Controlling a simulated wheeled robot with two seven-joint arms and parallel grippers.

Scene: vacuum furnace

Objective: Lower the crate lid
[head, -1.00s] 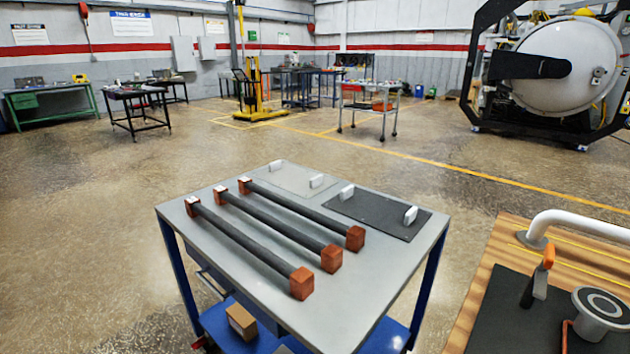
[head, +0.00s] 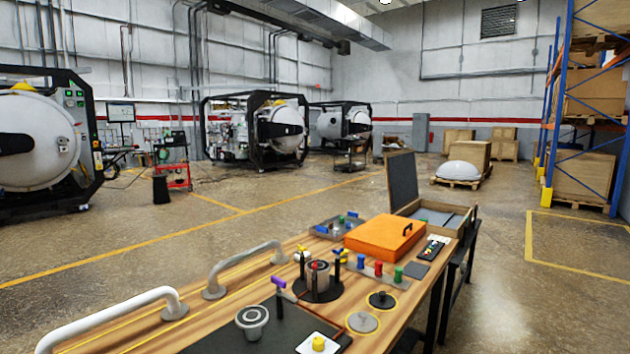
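An open, shallow wooden crate (head: 457,233) stands at the far right end of the workbench, on or beside a dark stand. Its lid (head: 402,181) is raised nearly upright at the crate's left-back side, with a dark inner face and a thin wooden edge. The inside of the crate looks grey and partly shows. Neither of my grippers is in view, so their state and distance from the lid do not show.
An orange case (head: 385,236) with a black handle sits on the wooden workbench (head: 385,330) just before the crate. A grey tray (head: 336,227), coloured pegs and pale curved rails (head: 110,318) share the bench. Open floor lies beyond, with blue racking (head: 556,110) at right.

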